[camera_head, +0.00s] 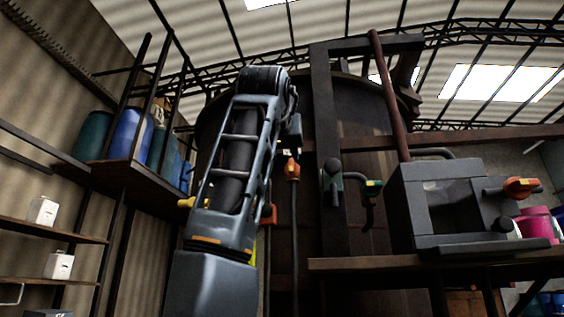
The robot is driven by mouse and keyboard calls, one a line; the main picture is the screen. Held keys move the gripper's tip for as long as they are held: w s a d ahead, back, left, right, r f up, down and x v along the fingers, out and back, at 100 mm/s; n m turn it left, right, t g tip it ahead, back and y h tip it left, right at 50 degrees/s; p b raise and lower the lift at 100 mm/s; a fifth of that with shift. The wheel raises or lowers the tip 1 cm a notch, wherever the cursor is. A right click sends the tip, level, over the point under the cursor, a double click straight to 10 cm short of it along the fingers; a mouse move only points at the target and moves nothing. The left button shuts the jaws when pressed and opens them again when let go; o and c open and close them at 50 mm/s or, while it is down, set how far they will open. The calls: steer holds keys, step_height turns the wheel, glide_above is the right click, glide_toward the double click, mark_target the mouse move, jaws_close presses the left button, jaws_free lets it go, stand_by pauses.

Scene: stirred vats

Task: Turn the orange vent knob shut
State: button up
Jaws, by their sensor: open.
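An orange knob-like part (292,168) sits at the top of a thin dark upright pipe in front of the big dark vat (356,115). A second orange knob (522,187) sticks out on the right side of a grey box. I cannot tell from the picture which is the vent knob. My arm rises at left centre and folds over at the top. My gripper (293,132) shows small and dark beyond the arm, just above the first orange part in the picture. It is open and appears empty. Its fingers are hard to make out, and I cannot judge the gap in depth.
The grey box (428,200) stands on a dark shelf (440,261) at right. A smaller orange part (268,214) is beside my arm. Racks with blue drums (130,133) stand at left.

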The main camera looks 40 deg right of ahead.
mark_target(290, 163)
steer(key=p+x, duration=0.1)
steer(key=x, duration=0.3)
steer(key=r+p+x, duration=0.1)
steer(key=x, duration=0.2)
steer(key=shift+s+d+p, duration=0.15)
steer(key=shift+d+p, duration=0.1)
steer(key=shift+p, duration=0.05)
jaws_close()
stand_by(0.4)
